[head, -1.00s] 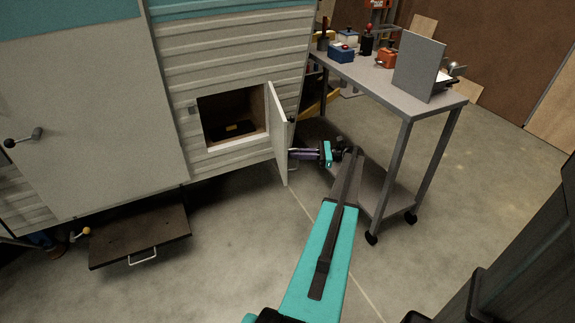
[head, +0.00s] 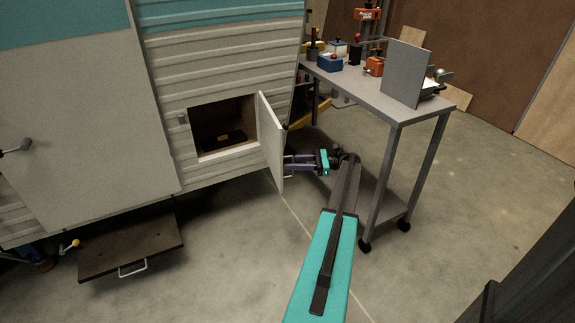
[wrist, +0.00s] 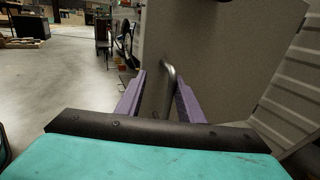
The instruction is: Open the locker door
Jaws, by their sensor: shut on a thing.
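The locker door (head: 270,142) stands swung wide open on its right-hand hinge, out from the camper's side wall. The locker opening (head: 222,128) shows a brown interior with a dark object with a yellow mark on its floor. My gripper (head: 288,163) is at the outer face of the door, on its right side. In the wrist view, the purple fingers of my gripper (wrist: 158,100) are on either side of the metal door handle (wrist: 170,85), shut on it. The door's pale panel (wrist: 215,60) fills the middle of that view.
A grey wheeled cart (head: 375,98) with tools and boxes on top stands right of the door, close to my arm. A dark pull-out step (head: 130,245) juts out below the camper at lower left. The concrete floor (head: 225,270) in front is clear.

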